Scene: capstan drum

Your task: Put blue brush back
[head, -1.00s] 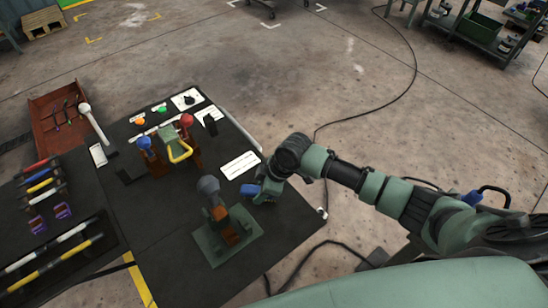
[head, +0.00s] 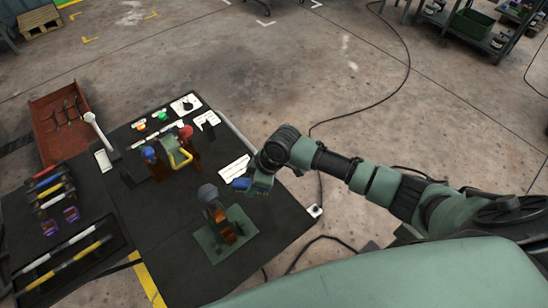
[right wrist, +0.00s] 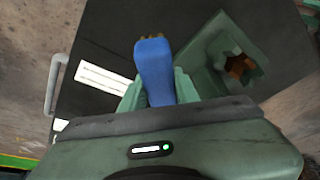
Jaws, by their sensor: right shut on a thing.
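The blue brush (right wrist: 155,66) is in my right gripper (right wrist: 155,90). Its blue handle stands between the two green fingers in the right wrist view, with a small brownish tip at the far end. In the head view, my right gripper (head: 254,184) is above the right part of the dark table, close to a white label, with the blue of the brush (head: 241,184) showing at its left side. The gripper is shut on the brush. My left gripper is not in view.
A green base plate (head: 243,236) with a grey-topped brown post (head: 208,194) stands close by at the lower left. A brown stand (head: 158,168) with blue and red knobs and a yellow loop is further left. A red tray (head: 48,135) lies at far left.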

